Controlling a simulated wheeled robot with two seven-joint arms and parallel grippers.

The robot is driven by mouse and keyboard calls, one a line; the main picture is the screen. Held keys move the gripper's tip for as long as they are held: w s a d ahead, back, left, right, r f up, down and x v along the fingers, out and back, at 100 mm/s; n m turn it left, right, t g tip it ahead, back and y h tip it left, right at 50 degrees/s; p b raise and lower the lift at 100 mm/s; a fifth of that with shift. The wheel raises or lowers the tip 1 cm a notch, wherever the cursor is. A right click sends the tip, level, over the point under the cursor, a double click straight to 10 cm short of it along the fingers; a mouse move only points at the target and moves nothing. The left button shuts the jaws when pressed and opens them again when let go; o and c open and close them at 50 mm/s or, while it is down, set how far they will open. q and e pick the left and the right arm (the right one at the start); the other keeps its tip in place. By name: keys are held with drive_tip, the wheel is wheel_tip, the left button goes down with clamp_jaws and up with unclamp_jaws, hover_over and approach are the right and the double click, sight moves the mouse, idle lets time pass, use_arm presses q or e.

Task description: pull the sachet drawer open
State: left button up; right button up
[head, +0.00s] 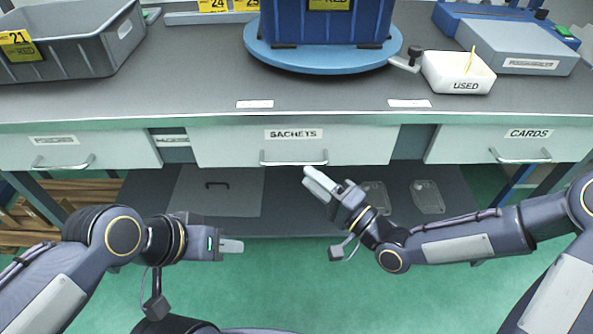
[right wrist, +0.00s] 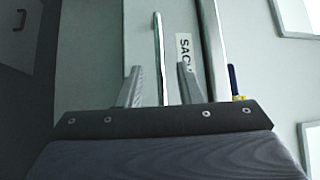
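The sachet drawer (head: 225,148), a pale front labelled SACHETS, is in the middle under the worktop and looks shut. Its metal bar handle (head: 285,163) runs along its lower part. My right gripper (head: 313,178) is just below the handle's right end in the head view. In the right wrist view my right gripper (right wrist: 159,86) is open, with the handle (right wrist: 158,50) running between its two fingers and a gap on each side. The SACHETS label is partly hidden there by a finger. My left gripper (head: 232,246) is low, left of the drawer's centre, away from any handle; its finger gap cannot be made out.
The CARDS drawer (head: 468,145) is to the right and another drawer (head: 110,148) to the left, both shut. A grey bin (head: 75,55), a blue turntable (head: 320,62) and a white USED tray (head: 440,72) stand on the worktop. A lower shelf (head: 300,215) lies beneath; green floor is clear in front.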

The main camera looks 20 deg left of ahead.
sight(293, 164)
drive_tip(key=x, duration=0.6)
drive_tip(key=shift+w+a, duration=0.1)
drive_tip(key=shift+a, duration=0.1)
clamp_jaws()
